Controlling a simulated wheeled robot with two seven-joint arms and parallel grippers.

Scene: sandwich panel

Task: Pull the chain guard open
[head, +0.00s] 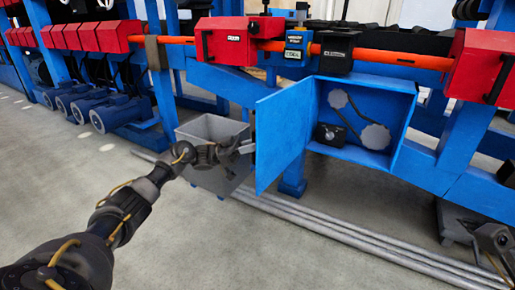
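The chain guard (283,137) is a blue panel door on the left side of a blue box (402,128). It stands swung outward, so the box interior with chain wheels (374,136) and a chain shows. My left gripper (246,148) is just left of the door's free edge, close to it. I cannot tell whether it touches the door or whether its fingers are apart. Part of my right arm shows at the lower right edge; its fingertips cannot be made out.
A grey open bin (212,128) stands behind my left gripper. Grey pipes (330,232) run along the floor below the box. Red housings and an orange bar (405,59) run above.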

